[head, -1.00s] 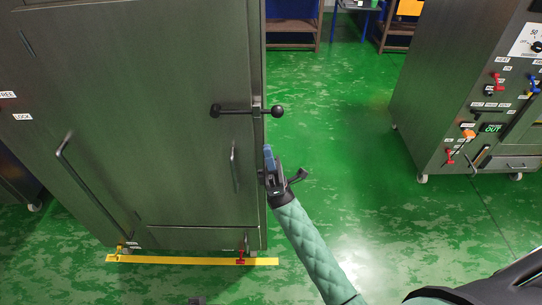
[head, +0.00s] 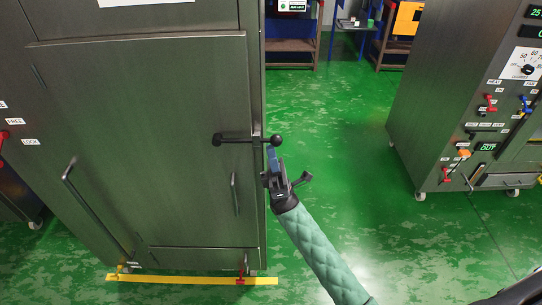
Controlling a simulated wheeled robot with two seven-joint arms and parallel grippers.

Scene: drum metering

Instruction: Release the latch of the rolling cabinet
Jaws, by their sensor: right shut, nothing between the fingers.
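The rolling cabinet (head: 140,120) is a tall dark metal box filling the left of the head view. Its latch (head: 245,140) is a dark horizontal bar at the door's right edge, with a round black knob at its right end. My right gripper (head: 271,150), on a green padded arm, is shut and empty. Its fingertips are just below the knob and overlap it closely in the picture; I cannot tell whether they touch. A vertical handle (head: 235,194) is on the door below the latch. My left gripper is not in view.
A yellow floor bar (head: 190,281) with red and yellow levers runs along the cabinet's foot. A long handle (head: 95,212) slants across the door's lower left. Another machine with controls (head: 460,110) stands at right. Green floor (head: 345,140) between them is clear.

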